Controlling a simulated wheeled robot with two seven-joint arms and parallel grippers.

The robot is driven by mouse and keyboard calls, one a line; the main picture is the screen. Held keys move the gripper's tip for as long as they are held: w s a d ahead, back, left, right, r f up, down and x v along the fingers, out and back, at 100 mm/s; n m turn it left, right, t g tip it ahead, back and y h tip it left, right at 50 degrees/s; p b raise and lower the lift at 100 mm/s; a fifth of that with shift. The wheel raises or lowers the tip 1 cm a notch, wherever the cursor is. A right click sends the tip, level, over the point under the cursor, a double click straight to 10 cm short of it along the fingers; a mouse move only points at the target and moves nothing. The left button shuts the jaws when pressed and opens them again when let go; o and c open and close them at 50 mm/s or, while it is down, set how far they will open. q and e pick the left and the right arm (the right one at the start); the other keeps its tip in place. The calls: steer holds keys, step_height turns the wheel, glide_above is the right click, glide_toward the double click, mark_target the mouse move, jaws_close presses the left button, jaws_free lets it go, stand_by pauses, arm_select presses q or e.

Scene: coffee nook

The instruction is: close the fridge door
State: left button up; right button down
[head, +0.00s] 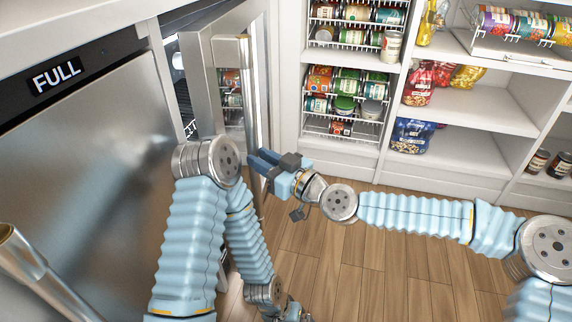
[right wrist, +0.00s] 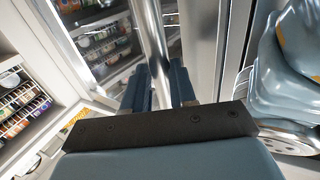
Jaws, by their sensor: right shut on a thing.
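The steel-framed fridge door (head: 200,68) stands open at the upper middle of the head view, angled out from the cabinet on the left. Its vertical bar handle shows in the right wrist view (right wrist: 149,32), running down between the fingers. My right gripper (head: 259,161) is at the door's outer face, its dark blue fingers shut around the handle; they also show in the right wrist view (right wrist: 160,88). My left arm bends in front of the door's lower part and hides some of it. My left gripper is out of view.
A steel appliance front (head: 85,165) with a "FULL" sign (head: 56,77) is at the left. White shelves (head: 465,100) with cans and food bags stand behind, at the right. The wooden floor (head: 400,270) is open below my right arm.

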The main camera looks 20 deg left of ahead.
steer(key=shift+s+a+f, duration=0.2)
steer(key=shift+s+a, duration=0.7)
steer(key=shift+a, duration=0.05)
steer(key=c, duration=1.2)
jaws_free()
steer(key=shift+w+d+r, duration=0.1)
steer(key=shift+w+r, duration=0.05)
steer(key=shift+w, duration=0.1)
steer(key=v, duration=1.4)
steer(key=shift+r, duration=0.1)
steer(key=shift+w, duration=0.1)
